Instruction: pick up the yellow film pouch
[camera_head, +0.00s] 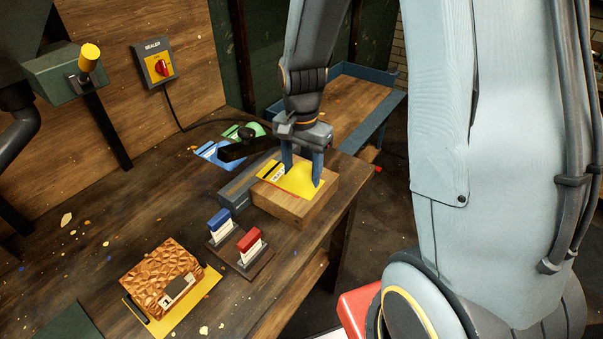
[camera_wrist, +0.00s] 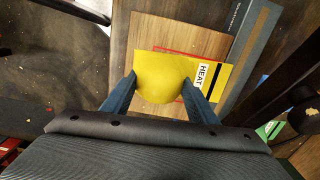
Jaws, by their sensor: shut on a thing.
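The yellow film pouch (camera_head: 303,180) is between the blue fingers of my gripper (camera_head: 303,170), over a wooden block (camera_head: 295,207) at the table's right edge. In the wrist view the pouch (camera_wrist: 162,75) bulges between the two fingertips (camera_wrist: 158,88), which press on its sides. My gripper is shut on it. I cannot tell whether the pouch still touches the block.
A grey bar (camera_head: 238,190) lies along the block's left side. Blue and red stamps (camera_head: 220,222) stand in front. A brown textured block (camera_head: 162,277) sits on a yellow sheet at the front. Blue and green pieces (camera_head: 216,154) lie behind. A red-knobbed sealer switch (camera_head: 156,63) is on the wall.

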